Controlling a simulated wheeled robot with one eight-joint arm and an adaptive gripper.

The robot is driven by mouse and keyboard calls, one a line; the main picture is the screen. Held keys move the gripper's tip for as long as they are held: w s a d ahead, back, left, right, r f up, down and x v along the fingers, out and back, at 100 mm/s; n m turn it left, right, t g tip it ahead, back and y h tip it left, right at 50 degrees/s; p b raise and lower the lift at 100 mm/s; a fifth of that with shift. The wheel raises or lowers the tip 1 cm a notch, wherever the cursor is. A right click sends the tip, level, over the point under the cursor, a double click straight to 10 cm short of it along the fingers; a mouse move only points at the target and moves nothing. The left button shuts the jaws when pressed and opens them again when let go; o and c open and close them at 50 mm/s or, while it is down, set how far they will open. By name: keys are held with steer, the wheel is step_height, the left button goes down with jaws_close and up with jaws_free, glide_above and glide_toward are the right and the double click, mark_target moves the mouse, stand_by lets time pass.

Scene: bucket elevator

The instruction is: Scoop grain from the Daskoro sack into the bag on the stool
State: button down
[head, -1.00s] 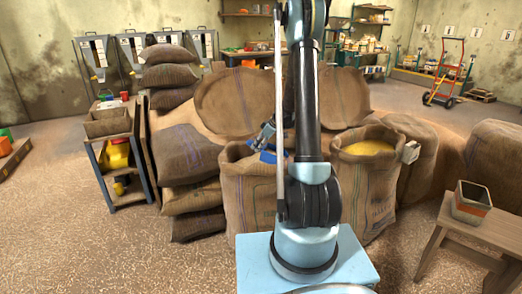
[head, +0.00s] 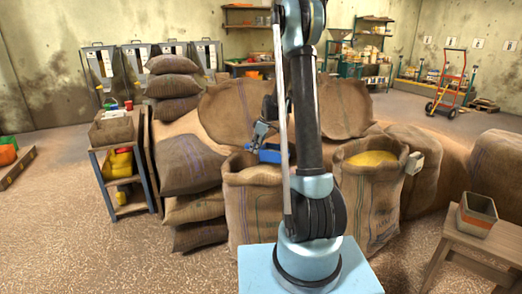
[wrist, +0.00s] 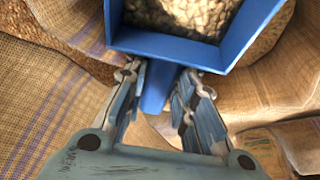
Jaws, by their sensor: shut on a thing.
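My gripper (head: 262,134) is shut on the handle of a blue scoop (head: 268,154), just above the mouth of the left open sack (head: 252,205). The wrist view shows my gripper (wrist: 160,82) with its fingers either side of the blue handle and the scoop (wrist: 165,40) beyond, with pale, coarse grain (wrist: 183,14) inside. A second open sack (head: 370,205) to the right holds yellow grain (head: 371,158). The name Daskoro is not readable on either sack. On the stool (head: 470,250) at right stands a small open-topped, box-shaped bag (head: 477,216); its inside is mostly hidden.
Stacked closed sacks (head: 192,160) stand left of the open sacks, beside a small shelf (head: 125,170) with yellow items. More full sacks (head: 497,165) stand behind the stool. A red hand truck (head: 449,85) is far right. Floor between the open sacks and stool is clear.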

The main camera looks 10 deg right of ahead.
steer(key=shift+w+a, duration=0.2)
steer(key=shift+a, duration=0.15)
steer(key=shift+h, duration=0.5)
steer(key=shift+w+a+r, duration=0.1)
steer(key=shift+a+r, duration=0.1)
steer(key=shift+r, duration=0.9)
steer(key=shift+w+a+r, duration=0.1)
steer(key=shift+a+r, duration=0.1)
steer(key=shift+r, duration=0.9)
